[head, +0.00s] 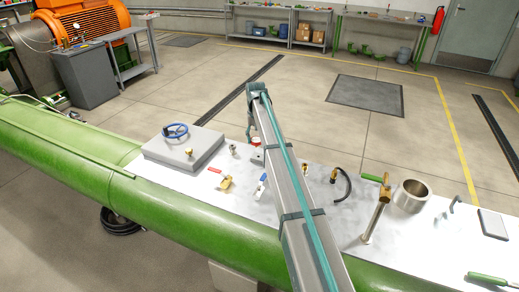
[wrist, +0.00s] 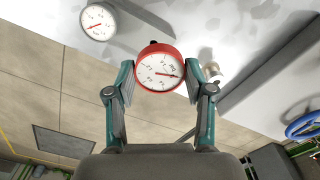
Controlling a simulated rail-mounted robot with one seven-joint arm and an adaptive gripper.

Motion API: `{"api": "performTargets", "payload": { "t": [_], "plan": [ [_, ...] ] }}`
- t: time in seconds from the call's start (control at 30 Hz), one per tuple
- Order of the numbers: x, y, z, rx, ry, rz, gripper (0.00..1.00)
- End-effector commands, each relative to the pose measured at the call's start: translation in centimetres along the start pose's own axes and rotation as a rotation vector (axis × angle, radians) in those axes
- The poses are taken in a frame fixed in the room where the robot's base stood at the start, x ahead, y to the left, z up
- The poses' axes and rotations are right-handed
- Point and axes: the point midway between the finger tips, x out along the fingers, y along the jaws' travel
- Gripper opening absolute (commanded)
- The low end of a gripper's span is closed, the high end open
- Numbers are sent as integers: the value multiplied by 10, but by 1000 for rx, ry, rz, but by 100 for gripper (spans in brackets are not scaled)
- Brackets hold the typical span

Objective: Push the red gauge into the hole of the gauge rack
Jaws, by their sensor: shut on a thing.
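In the wrist view the red gauge (wrist: 159,68), with a red rim and a white dial, sits between the two fingers of my gripper (wrist: 158,78). The fingers press on its left and right sides, and the dial faces the wrist camera. A second gauge with a grey rim (wrist: 98,20) shows at the upper left, apart from my gripper. In the head view my own arm covers most of the gripper area; only a small red patch (head: 256,141) shows beside it. I cannot make out the gauge rack or its hole in either view.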

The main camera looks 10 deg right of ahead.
Motion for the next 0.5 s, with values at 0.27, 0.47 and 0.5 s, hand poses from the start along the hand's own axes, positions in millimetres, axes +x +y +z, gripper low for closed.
{"api": "performTargets", "payload": {
  "t": [0.27,0.47,0.5],
  "plan": [
    [-2,-1,-14,17,5,0,0],
    [-2,-1,-14,18,6,0,0],
    [-2,-1,-14,17,6,0,0]
  ]
}}
